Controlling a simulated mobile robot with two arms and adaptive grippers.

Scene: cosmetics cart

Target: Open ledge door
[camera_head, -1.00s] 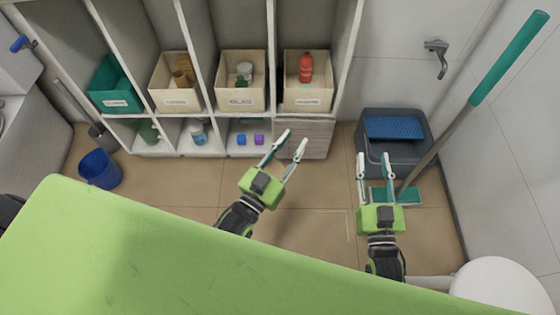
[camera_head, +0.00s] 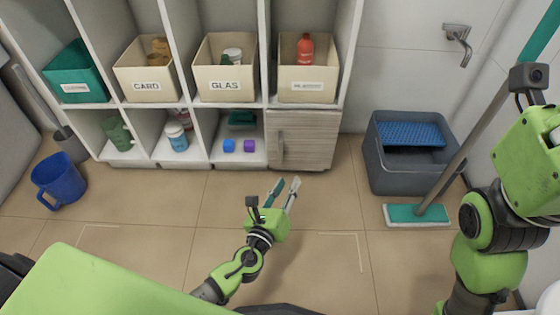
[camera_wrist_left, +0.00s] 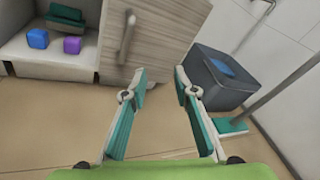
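The ledge door (camera_head: 302,140) is a small grey-brown wood-grain panel at the lower right of the white shelf. It looks shut. Its vertical handle (camera_head: 281,142) is near its left edge and also shows in the left wrist view (camera_wrist_left: 127,35). My left gripper (camera_head: 284,187) is open and empty, in front of and below the door. In the left wrist view its fingers (camera_wrist_left: 160,82) are spread, with the handle ahead and left of them, apart from it. My right gripper (camera_head: 530,155) is at the right edge, and its fingers are out of view.
A grey bucket (camera_head: 385,175) and a mop (camera_head: 418,214) stand right of the door. Blue and purple cubes (camera_head: 249,146) sit in the open compartment left of it. A blue mug-like bucket (camera_head: 58,182) is at far left. The tiled floor before the door is clear.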

